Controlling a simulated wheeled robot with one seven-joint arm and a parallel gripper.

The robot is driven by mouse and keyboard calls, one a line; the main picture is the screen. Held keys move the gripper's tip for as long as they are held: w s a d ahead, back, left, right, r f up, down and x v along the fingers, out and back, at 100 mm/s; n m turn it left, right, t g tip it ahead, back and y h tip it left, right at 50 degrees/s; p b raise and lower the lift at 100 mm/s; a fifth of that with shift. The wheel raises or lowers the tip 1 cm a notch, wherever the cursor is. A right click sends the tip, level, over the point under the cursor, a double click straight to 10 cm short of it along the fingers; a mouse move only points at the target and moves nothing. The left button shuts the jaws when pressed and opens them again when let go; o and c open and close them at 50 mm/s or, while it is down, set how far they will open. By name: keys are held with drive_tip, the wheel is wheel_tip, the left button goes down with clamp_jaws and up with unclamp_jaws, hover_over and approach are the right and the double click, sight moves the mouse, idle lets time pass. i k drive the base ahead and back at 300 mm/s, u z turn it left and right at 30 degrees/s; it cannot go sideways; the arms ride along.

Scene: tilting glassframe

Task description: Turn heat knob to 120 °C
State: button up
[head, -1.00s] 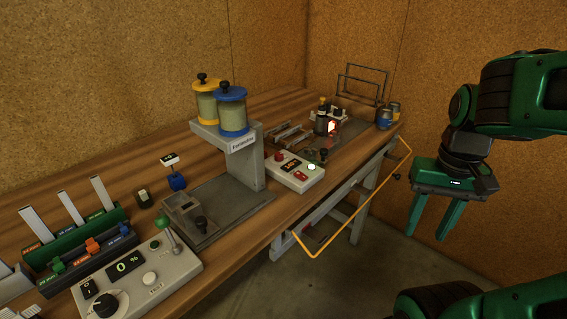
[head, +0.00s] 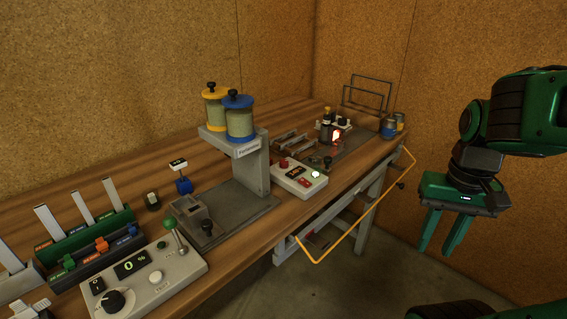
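No knob has a readable °C label. A black knob (head: 114,301) with a white mark sits on the grey control box (head: 150,279) at the front left, whose display (head: 131,263) reads 0 %. A smaller white box (head: 299,181) in the middle has a display with unreadable red digits, red buttons and a lit green button. A small dark knob (head: 327,161) shows behind it, near an orange glow (head: 336,137). I cannot tell which is the heat knob. My gripper (head: 435,250) is open and empty, hanging fingers down, right of the bench and apart from every knob.
The wooden bench (head: 245,238) runs from front left to back right. A grey stand (head: 255,165) with a yellow-lidded and a blue-lidded jar (head: 238,122) rises mid-bench. An orange bar (head: 365,215) runs along the bench's front side. Floor (head: 390,275) between bench and gripper looks clear.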

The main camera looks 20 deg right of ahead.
sight(284, 163)
drive_tip(key=z, duration=0.55)
drive_tip(key=k, duration=1.15)
drive_tip(key=z, duration=0.55)
drive_tip(key=i, duration=0.6)
drive_tip(key=u, duration=0.75)
drive_tip(key=i, duration=1.4)
drive_tip(key=u, duration=0.6)
